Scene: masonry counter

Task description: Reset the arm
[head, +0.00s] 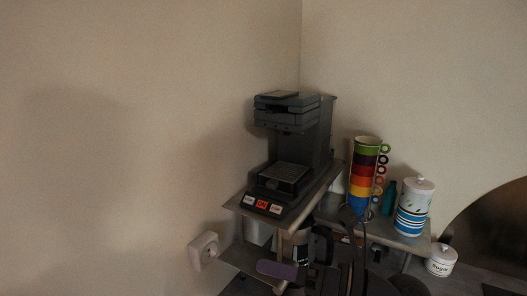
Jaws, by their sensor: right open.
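My right gripper (338,238) shows at the bottom middle of the head view, dark against the shelf. Its fingers point up and are apart, with nothing seen between them. It is in front of the shelf edge, below the stack of coloured cups (362,178). Its lower part blends into dark shapes at the bottom edge. My left gripper is not in view.
A dark coffee machine (325,130) with labelled buttons stands on the shelf (328,188) in the corner. A teal bottle (389,198), a patterned canister (414,207) and a white sugar jar (441,261) are to the right. A wall socket (204,249) is at left.

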